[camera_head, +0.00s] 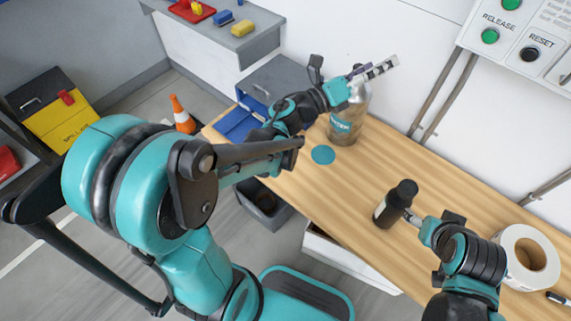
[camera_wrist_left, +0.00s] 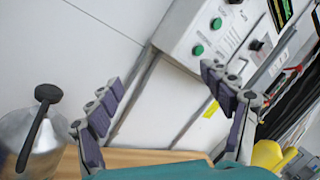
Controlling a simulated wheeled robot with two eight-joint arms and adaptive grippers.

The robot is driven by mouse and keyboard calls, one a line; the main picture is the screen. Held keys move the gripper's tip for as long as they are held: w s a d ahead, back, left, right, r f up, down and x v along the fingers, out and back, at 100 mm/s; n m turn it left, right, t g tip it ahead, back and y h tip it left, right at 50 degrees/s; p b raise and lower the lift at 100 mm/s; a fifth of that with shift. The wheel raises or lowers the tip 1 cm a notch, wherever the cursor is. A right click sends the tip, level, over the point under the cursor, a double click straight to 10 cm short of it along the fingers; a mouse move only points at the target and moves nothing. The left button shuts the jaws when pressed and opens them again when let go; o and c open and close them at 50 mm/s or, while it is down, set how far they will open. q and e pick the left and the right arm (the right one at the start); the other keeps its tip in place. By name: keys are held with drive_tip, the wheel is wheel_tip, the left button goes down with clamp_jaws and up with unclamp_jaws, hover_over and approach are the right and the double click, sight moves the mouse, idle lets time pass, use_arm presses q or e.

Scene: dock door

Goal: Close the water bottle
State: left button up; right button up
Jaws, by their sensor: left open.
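A silver metal bottle with a teal label (camera_head: 346,124) stands upright at the back of the wooden table. My left gripper (camera_head: 372,72) is above it and hides its top in the head view. In the left wrist view the bottle (camera_wrist_left: 32,145) is at lower left, outside the fingers, with a black knob and arm on its top. Whether that is a lid, and how it sits, I cannot tell. The left gripper (camera_wrist_left: 165,115) is open and empty. A dark bottle (camera_head: 395,205) stands nearer. My right gripper (camera_head: 412,218) is beside it; its fingers are unclear.
A flat teal disc (camera_head: 323,154) lies on the table. A paper roll (camera_head: 527,257) is at the right. A blue bin (camera_head: 238,124) is by the table's left end. A control box (camera_head: 522,45) and pipes are on the wall. The table's middle is clear.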

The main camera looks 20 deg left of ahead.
use_arm(q)
drive_tip(key=a+r+n+t+y, duration=0.3)
drive_tip(key=a+n+y, duration=0.55)
drive_tip(key=n, duration=0.35)
drive_tip(key=s+a+f+n+g+y, duration=0.2)
drive_tip(key=s+a+f+n+y, duration=0.25)
drive_tip(key=a+n, duration=0.4)
drive_tip(key=s+d+f+n+g, duration=0.2)
drive_tip(key=s+f+n+g, duration=0.3)
drive_tip(key=s+f+n, duration=0.2)
drive_tip(key=s+d+f+n+g, duration=0.2)
drive_tip(key=s+f+n+g, duration=0.3)
drive_tip(key=s+f, duration=0.4)
drive_tip(key=s+n, duration=0.1)
drive_tip(key=s, duration=0.2)
drive_tip(key=shift+d+f+n+h, duration=0.15)
drive_tip(key=shift+n+h, duration=0.2)
drive_tip(key=shift+h, duration=0.05)
